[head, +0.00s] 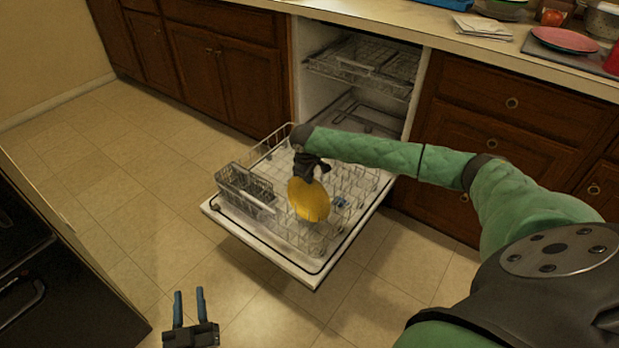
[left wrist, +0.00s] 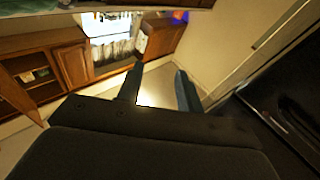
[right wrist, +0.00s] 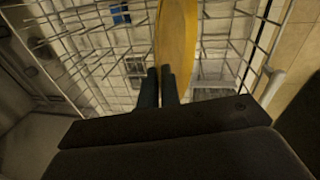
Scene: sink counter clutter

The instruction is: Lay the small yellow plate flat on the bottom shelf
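The small yellow plate (head: 309,200) is at the lower rack (head: 350,182) of the open dishwasher. It is tilted up on its edge, not flat. My right gripper (head: 322,170) is above the rack at the plate's upper edge. In the right wrist view the gripper's fingers (right wrist: 159,88) are close together at the edge of the plate (right wrist: 176,40), which looks pinched between them. How far the plate's lower edge reaches between the wires is unclear. My left gripper (head: 190,305) is open and empty, over the floor at the bottom. Its spread fingers also show in the left wrist view (left wrist: 160,88).
The dishwasher door (head: 300,272) is folded down under the pulled-out rack. A cutlery basket (head: 245,188) stands at the rack's left. The upper rack (head: 365,65) is inside. A red plate (head: 565,39) lies on the counter. Floor to the left is clear.

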